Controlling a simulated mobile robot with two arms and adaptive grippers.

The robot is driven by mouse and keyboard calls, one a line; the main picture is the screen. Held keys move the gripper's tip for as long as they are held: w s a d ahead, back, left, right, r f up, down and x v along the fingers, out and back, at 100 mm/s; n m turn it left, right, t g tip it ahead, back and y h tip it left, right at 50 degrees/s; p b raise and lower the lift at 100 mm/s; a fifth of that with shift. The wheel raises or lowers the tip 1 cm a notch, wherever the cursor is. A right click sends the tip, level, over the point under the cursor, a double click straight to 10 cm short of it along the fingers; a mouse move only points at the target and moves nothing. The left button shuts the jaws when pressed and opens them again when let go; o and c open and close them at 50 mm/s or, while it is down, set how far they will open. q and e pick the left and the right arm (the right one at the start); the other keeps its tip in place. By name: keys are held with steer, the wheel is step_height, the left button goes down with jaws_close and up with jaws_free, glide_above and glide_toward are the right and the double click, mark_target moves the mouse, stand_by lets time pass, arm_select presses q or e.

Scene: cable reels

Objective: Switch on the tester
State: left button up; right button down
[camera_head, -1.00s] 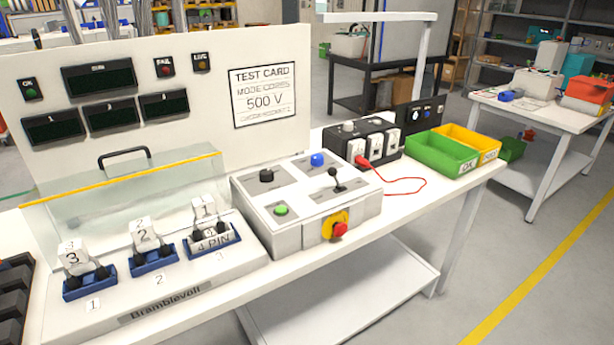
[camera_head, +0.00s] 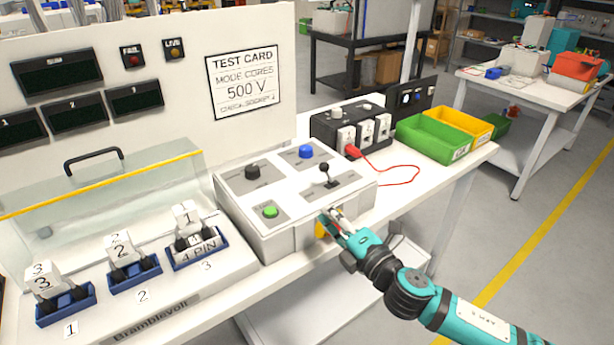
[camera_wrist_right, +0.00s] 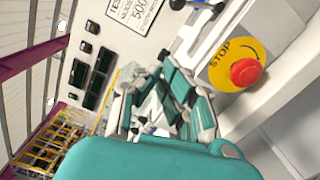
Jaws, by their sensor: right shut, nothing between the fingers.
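The tester's control box (camera_head: 290,200) sits on the white bench. Its top has a black knob (camera_head: 253,172), a blue knob (camera_head: 306,152), a black lever (camera_head: 327,173) and a green button (camera_head: 270,211). The tester's back panel has dark displays (camera_head: 75,114) and dark-looking lamps. My right gripper (camera_head: 331,214) is shut and empty at the box's front right edge. It hides most of the yellow plate (camera_head: 321,229) on the front face. In the right wrist view, a red STOP button (camera_wrist_right: 245,72) shows beside the gripper (camera_wrist_right: 172,100), apart from it. My left gripper is not in view.
A black socket box (camera_head: 352,131) with a red lead (camera_head: 408,168) stands behind. Green (camera_head: 432,141) and yellow (camera_head: 466,122) bins sit at the bench's right end.

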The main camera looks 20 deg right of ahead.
mark_target(328, 174)
stand_by(0.3)
steer(key=p+x, duration=0.2)
steer(key=x, duration=0.8)
steer(key=shift+w+d+r+p, duration=0.1)
steer(key=shift+w+p, duration=0.2)
steer(key=shift+w+d+r, duration=0.1)
steer(key=shift+w+d, duration=0.15)
steer(key=shift+d, duration=0.3)
steer(key=shift+w+d+r, duration=0.1)
steer(key=shift+w+d, duration=0.15)
steer(key=shift+d, duration=0.35)
steer(key=shift+w+d+r+p, duration=0.1)
steer(key=shift+w+d+p, duration=0.1)
steer(key=shift+d+p, duration=0.25)
steer(key=shift+d+r, duration=0.1)
steer(key=shift+d+r+m, duration=0.1)
steer(key=shift+m, duration=0.3)
